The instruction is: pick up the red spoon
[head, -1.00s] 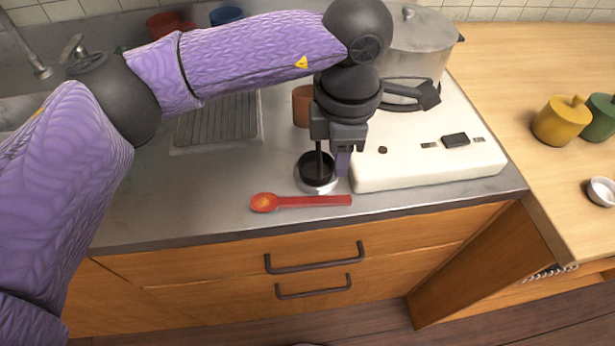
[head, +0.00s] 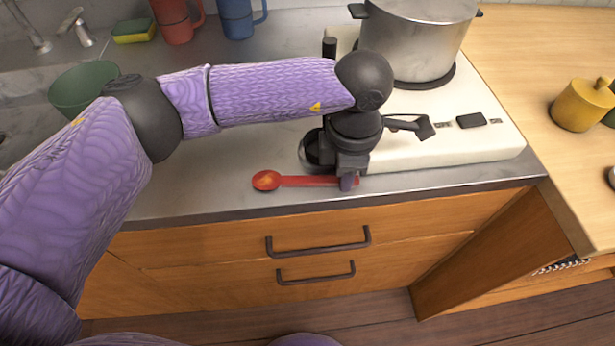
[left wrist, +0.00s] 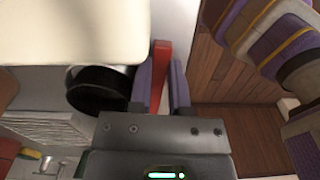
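The red spoon (head: 300,181) lies flat on the grey counter near its front edge, bowl to the left and handle to the right. My left gripper (head: 347,183) is low over the right end of the handle. In the left wrist view my left gripper (left wrist: 161,80) has its two fingers on either side of the red handle (left wrist: 161,55), apart, with the handle in the gap. It looks open, and the spoon still rests on the counter. My right gripper is in neither view.
A dark cup (left wrist: 97,90) stands close beside the gripper. The white stove (head: 450,150) with a steel pot (head: 415,40) is just to the right and behind. A green bowl (head: 82,88), red mug (head: 175,22) and blue mug (head: 236,18) stand farther back. Counter left of the spoon is clear.

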